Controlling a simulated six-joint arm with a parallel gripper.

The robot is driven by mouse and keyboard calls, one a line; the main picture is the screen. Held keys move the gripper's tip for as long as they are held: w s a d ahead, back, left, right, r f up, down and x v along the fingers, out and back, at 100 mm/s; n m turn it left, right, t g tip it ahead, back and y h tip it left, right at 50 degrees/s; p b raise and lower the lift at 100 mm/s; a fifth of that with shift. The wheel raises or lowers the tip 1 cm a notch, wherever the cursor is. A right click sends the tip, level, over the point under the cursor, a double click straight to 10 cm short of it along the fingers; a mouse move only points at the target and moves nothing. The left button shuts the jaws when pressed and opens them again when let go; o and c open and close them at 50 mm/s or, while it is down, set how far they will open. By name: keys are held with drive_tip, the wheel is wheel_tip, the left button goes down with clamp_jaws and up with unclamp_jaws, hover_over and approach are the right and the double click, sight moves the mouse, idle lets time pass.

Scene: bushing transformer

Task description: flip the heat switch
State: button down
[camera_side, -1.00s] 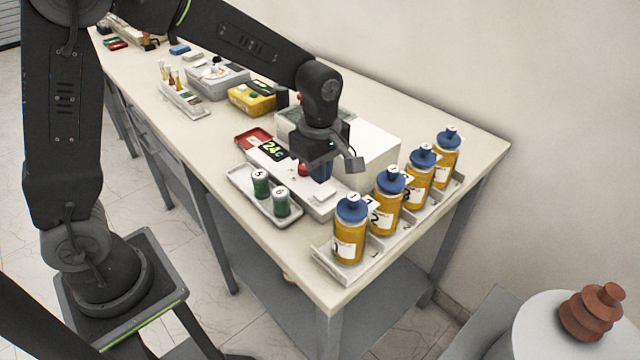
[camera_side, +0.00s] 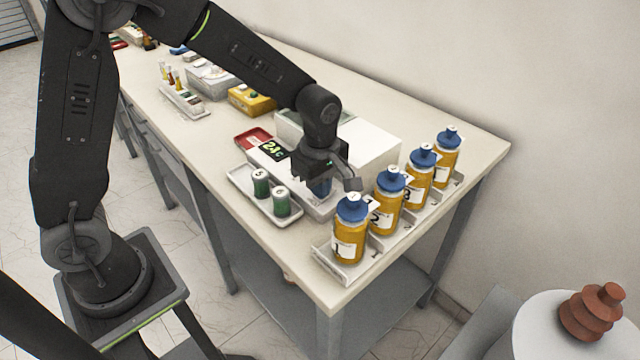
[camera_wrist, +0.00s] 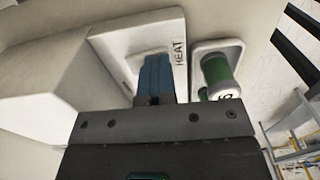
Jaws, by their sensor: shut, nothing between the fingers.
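The heat switch is on the front panel of a white machine (camera_side: 365,150); the panel, lettered HEAT (camera_wrist: 179,54), shows in the wrist view. My gripper (camera_wrist: 157,75) has blue fingers that are shut and empty, and they reach over this panel. In the side view my gripper (camera_side: 320,186) is low over the right part of the panel. The fingers hide the switch itself, and I cannot tell whether they touch it.
A tray with two green cylinders (camera_side: 261,183) stands just in front of the panel. Several orange bottles with blue caps (camera_side: 350,232) stand in a rack to the right. A "24c" display (camera_side: 271,149) is left of my gripper.

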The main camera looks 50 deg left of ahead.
drive_tip(key=shift+f, duration=0.2)
drive_tip(key=shift+w+r, duration=0.25)
drive_tip(key=shift+w, duration=0.45)
wheel_tip(320, 180, up, 14)
idle(0.3)
drive_tip(key=shift+r, duration=0.1)
